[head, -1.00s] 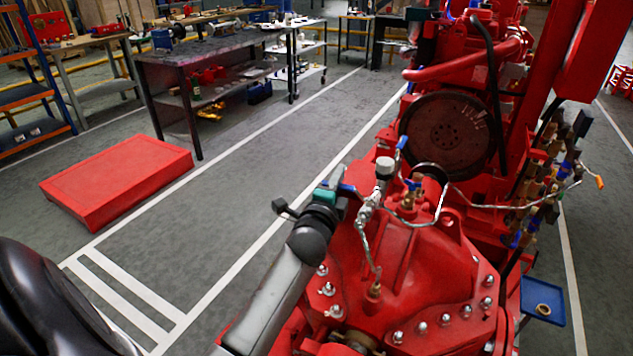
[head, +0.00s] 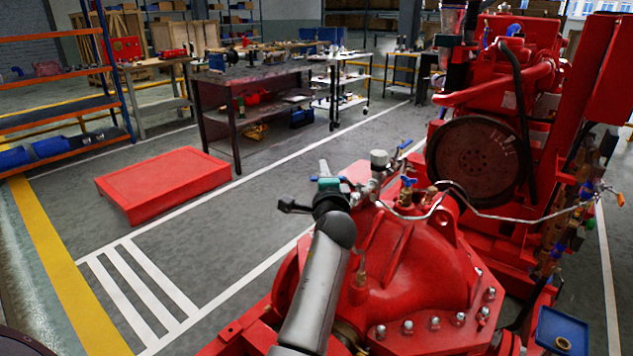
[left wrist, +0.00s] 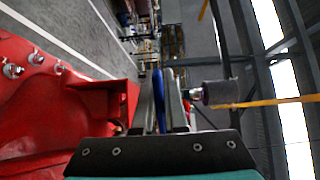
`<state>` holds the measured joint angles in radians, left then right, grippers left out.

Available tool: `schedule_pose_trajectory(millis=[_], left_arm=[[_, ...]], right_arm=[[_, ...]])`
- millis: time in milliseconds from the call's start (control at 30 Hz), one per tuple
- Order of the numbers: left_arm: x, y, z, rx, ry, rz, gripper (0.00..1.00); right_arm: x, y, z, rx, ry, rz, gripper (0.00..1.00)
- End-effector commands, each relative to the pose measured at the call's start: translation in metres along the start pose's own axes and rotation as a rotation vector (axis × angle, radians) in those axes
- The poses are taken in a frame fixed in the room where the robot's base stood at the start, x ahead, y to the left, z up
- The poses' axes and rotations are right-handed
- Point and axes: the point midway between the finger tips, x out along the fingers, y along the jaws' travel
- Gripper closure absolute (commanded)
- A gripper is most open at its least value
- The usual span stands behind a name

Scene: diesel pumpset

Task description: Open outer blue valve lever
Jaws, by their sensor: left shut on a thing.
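My left gripper (head: 338,181), with a teal body part, is beside the upper left of the red pump casing (head: 415,255). It is shut on a blue valve lever, the outer one at the left end of the metal pipe assembly. In the left wrist view the blue lever (left wrist: 157,98) is a thin strip between the two grey fingers of the gripper (left wrist: 163,80). In the head view the gripper mostly hides this lever, so its exact angle is unclear. Another blue handle (head: 408,181) stands on a brass valve to the right. My right gripper is not in view.
A round grey-topped gauge (head: 379,158) and a thin silver hose (head: 490,212) are close right of my left gripper. The red engine (head: 475,160) stands behind. A low red box (head: 165,183) lies on the floor at left. The floor between box and pump is clear.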

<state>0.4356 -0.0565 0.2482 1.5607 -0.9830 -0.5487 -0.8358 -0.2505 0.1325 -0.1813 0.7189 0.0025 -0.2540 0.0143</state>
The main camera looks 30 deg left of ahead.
Motion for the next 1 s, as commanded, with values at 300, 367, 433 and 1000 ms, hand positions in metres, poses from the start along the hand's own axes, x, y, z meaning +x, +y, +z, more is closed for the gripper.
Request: schedule_pose_trajectory(millis=[300, 367, 433, 1000], left_arm=[[-0.0039, 0.003, 0.0035, 0.0, -0.055, 0.008, 1.0], [-0.004, 0.0027, 0.0038, 0.001, -0.057, 0.008, 1.0], [-0.0041, 0.0023, 0.004, 0.001, -0.058, 0.007, 1.0], [-0.0039, 0.0003, 0.0039, -0.001, -0.056, 0.003, 0.6]], right_arm=[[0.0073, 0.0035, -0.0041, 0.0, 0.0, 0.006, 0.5], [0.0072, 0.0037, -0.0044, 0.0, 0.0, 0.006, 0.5], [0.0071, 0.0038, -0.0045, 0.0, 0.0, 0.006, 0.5], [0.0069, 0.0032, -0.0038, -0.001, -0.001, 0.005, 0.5]])
